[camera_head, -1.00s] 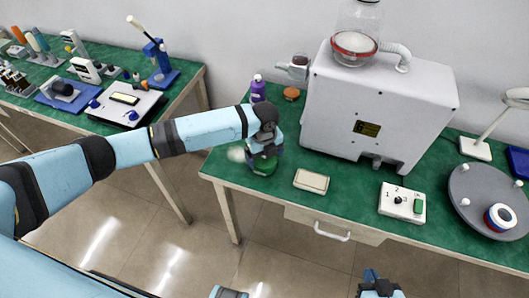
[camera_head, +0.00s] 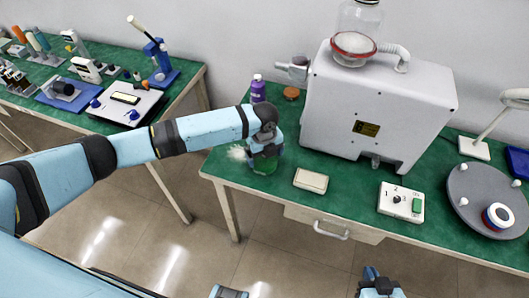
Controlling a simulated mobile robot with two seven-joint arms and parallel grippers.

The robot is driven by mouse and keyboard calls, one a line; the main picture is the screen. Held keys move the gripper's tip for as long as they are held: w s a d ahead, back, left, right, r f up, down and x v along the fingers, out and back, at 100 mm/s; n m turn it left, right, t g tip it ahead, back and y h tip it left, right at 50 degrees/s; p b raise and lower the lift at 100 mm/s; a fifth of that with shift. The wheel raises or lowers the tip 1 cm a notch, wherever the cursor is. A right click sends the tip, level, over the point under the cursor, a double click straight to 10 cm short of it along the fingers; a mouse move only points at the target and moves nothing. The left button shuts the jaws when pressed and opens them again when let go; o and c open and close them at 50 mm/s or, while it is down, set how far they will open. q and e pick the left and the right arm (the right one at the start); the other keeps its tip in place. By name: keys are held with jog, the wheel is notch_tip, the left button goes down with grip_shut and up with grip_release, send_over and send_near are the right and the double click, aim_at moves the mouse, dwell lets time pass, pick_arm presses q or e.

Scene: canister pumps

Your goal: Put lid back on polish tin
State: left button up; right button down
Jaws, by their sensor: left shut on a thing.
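My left gripper (camera_head: 264,154) is low over the left part of the right-hand green table, pointing down. It is shut on a small green round thing (camera_head: 264,167), which is mostly hidden by the gripper. I cannot tell whether this is the lid or the tin. A pale fuzzy thing (camera_head: 238,153) lies just left of the gripper. A small brown round thing (camera_head: 291,93) sits farther back, beside the purple bottle. My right gripper (camera_head: 378,287) is at the bottom edge, away from the table, and its fingers are not clear.
A purple bottle (camera_head: 258,88) stands behind my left gripper. A large white machine (camera_head: 375,110) stands to its right. A cream block (camera_head: 311,180), a switch box (camera_head: 402,202) and a grey turntable (camera_head: 480,200) are along the front. The table's front left corner is bare.

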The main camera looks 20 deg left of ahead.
dwell(0.3)
pick_arm(q)
jog(key=o, duration=0.6)
jog(key=shift+r+p, duration=0.7)
jog(key=shift+p, duration=0.05)
notch_tip(320, 180, up, 4)
jog(key=p, duration=0.4)
jog(key=shift+r+p, duration=0.85)
